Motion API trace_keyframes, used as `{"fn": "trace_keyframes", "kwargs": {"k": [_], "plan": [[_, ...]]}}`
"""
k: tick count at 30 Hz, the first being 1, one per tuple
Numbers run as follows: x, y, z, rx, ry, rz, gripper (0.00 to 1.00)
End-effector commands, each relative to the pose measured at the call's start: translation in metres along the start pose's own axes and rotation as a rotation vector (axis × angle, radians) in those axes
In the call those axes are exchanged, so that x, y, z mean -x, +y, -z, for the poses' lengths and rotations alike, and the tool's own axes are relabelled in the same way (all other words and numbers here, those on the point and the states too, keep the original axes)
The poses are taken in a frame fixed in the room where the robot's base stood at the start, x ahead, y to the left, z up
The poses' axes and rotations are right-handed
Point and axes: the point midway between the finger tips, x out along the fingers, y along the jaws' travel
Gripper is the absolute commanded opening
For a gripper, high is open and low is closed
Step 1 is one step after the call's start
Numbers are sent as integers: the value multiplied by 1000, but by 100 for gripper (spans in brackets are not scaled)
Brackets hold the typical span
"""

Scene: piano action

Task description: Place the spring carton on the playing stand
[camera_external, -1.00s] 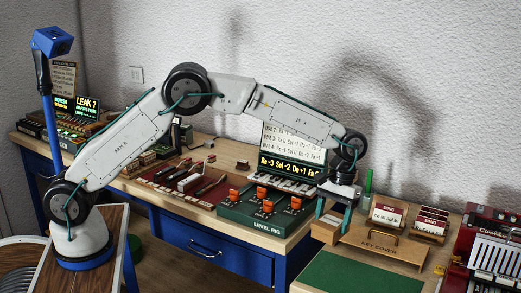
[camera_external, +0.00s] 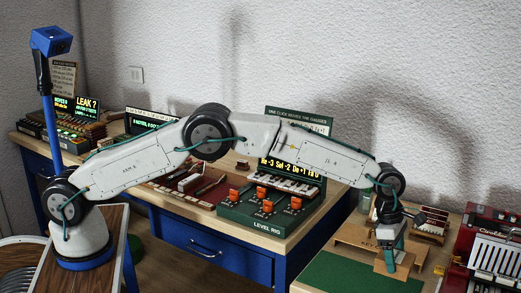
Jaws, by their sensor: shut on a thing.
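My gripper (camera_external: 391,258), with teal fingers, is at the right of the view, pointing down. It is shut on a small tan cardboard box, which I take to be the spring carton (camera_external: 404,262); the fingers partly hide it. The carton is in front of a low wooden stand marked as a key cover (camera_external: 352,239), near the back right edge of the green mat (camera_external: 335,274). I cannot tell whether the carton touches anything below. No label shows which piece is the playing stand.
A red accordion (camera_external: 497,250) stands at the far right, with card holders (camera_external: 432,222) behind my gripper. The green level rig (camera_external: 265,222) is on the workbench to the left. The green mat's visible top is clear.

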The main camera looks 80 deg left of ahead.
Motion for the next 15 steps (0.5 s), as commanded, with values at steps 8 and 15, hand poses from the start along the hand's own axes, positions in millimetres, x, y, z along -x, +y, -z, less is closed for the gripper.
{"fn": "trace_keyframes", "kwargs": {"k": [8,15], "plan": [[-10,0,1,20,2,-4,37],[-33,0,8,18,2,-3,37]]}}
